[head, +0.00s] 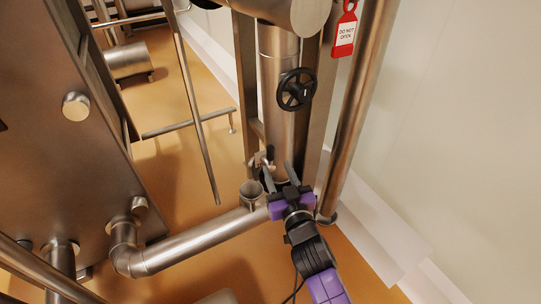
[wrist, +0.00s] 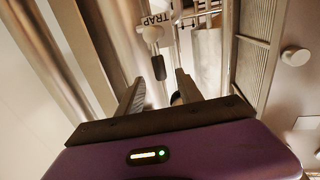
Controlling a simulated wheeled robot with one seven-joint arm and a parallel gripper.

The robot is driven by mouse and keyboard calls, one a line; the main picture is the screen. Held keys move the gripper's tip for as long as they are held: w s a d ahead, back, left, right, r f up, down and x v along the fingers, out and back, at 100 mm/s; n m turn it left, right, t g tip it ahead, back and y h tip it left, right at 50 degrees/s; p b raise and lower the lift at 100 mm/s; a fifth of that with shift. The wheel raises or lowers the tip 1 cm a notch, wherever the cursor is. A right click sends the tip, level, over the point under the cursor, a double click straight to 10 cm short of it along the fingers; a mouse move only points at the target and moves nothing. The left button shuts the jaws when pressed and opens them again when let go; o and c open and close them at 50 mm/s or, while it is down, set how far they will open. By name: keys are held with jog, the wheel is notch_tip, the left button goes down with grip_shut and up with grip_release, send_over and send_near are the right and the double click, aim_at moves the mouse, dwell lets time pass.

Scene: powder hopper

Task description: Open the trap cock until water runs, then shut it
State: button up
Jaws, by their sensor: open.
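The trap cock (head: 263,161) sits low on the steel column in the head view, just beyond my fingertips. In the wrist view its metal body (wrist: 152,34) is beside a "TRAP" label (wrist: 159,18), and its black-sleeved lever (wrist: 158,68) hangs down. My gripper (head: 277,168) is open; in the wrist view its two fingers (wrist: 160,78) are either side of the lever's line, with the lever's lower end near the tips. I cannot tell whether they touch it. An open-topped funnel (head: 252,188) stands below the cock. I see no running water.
A black handwheel (head: 296,90) is on the column above. A red "DO NOT OPEN" tag (head: 345,30) hangs by the right-hand pipe (head: 357,95). The wall is close on the right.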

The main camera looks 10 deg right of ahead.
aim_at(272, 155)
jog(key=shift+w+a+r+b, duration=0.15)
jog(key=shift+w+b, duration=0.15)
jog(key=shift+w, duration=1.65)
jog(key=shift+w+a+r+b, duration=0.15)
jog(key=shift+w+b, duration=0.1)
jog(key=shift+w, duration=1.65)
jog(key=shift+f, duration=0.1)
grip_shut()
